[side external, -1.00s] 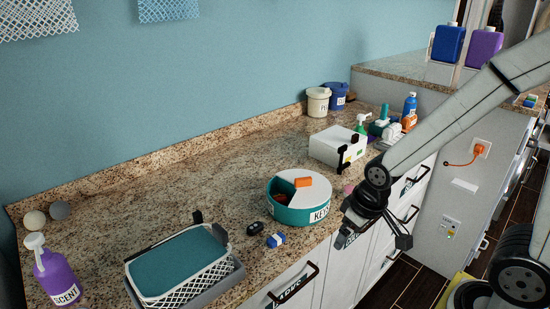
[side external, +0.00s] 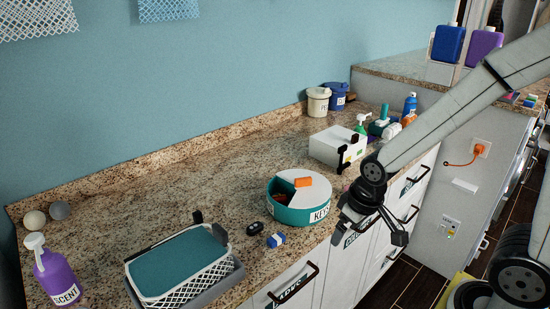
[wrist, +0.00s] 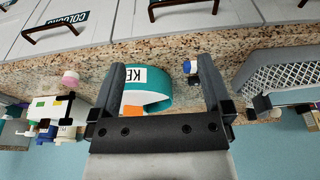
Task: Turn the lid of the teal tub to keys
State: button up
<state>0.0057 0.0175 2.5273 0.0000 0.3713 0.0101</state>
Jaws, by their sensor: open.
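The teal tub (side external: 290,214) stands on the counter near its front edge, with a KEYS label (side external: 320,214) on its wall. Its white lid (side external: 315,190) has an orange knob (side external: 303,182) and a wedge-shaped opening at the left that shows a dark inside. My gripper (side external: 373,232) is open and empty, to the right of the tub and apart from it, in front of the counter edge. In the wrist view the tub (wrist: 165,78) appears between the fingers of my gripper (wrist: 158,72), farther off, with its label partly hidden by the left finger.
A dark key fob (side external: 254,228) and a small blue-and-white item (side external: 275,240) lie left of the tub. A basket with a teal top (side external: 180,262) is at the front left. A white box (side external: 335,147) and several bottles stand behind. The middle counter is clear.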

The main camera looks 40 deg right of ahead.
jog(key=w+d+r+m+g, duration=0.1)
jog(key=w+d+r, duration=0.1)
jog(key=w, duration=0.4)
jog(key=w+d+r+m, duration=0.1)
jog(key=w+d+m, duration=0.1)
jog(key=w, duration=0.4)
notch_tip(320, 180, up, 2)
jog(key=m+g, duration=0.2)
jog(key=m, duration=0.1)
send_over(304, 178)
jog(key=shift+a+r, duration=0.1)
jog(key=shift+r, duration=0.1)
jog(key=shift+f, duration=0.15)
jog(key=shift+f, duration=3.75)
grip_shut()
